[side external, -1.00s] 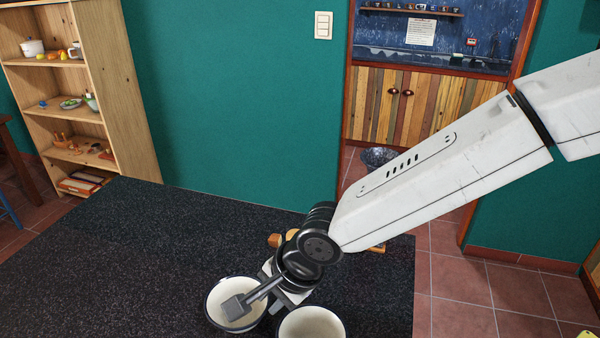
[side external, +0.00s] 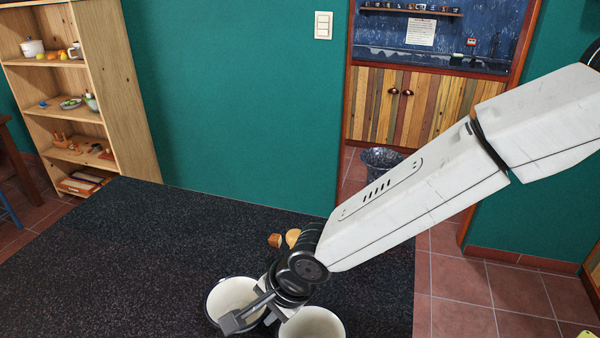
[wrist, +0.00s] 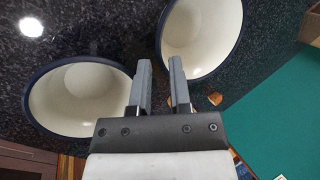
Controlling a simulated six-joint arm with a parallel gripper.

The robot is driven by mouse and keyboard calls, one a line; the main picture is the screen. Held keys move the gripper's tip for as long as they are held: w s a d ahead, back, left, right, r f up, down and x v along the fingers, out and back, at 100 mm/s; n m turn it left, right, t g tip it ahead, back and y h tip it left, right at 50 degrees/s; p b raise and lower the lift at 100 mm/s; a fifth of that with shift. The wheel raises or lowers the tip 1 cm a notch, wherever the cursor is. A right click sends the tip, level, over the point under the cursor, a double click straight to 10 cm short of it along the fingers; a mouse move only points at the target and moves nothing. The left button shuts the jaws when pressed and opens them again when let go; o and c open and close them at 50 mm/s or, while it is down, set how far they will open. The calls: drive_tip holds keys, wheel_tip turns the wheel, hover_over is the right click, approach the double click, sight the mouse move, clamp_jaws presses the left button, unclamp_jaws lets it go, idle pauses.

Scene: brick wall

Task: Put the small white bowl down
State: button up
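Two off-white bowls with dark rims stand side by side on the black speckled countertop. The left bowl (side external: 226,294) in the side view shows at upper right in the wrist view (wrist: 205,35); the right bowl (side external: 318,325) shows at left in the wrist view (wrist: 80,95). I cannot tell which is the small one. My gripper (side external: 233,321) is low at the left bowl's near rim. In the wrist view my gripper's fingers (wrist: 159,62) are apart, and that bowl's rim appears between them. Contact cannot be made out.
The black countertop (side external: 120,260) is clear to the left. A brown block (side external: 275,240) and a round tan thing (side external: 292,237) lie behind my gripper. A green wall (side external: 240,100) stands behind, with a wooden shelf (side external: 130,90) at left.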

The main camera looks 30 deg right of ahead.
sight(261, 316)
drive_tip(key=shift+x, duration=2.65)
clamp_jaws()
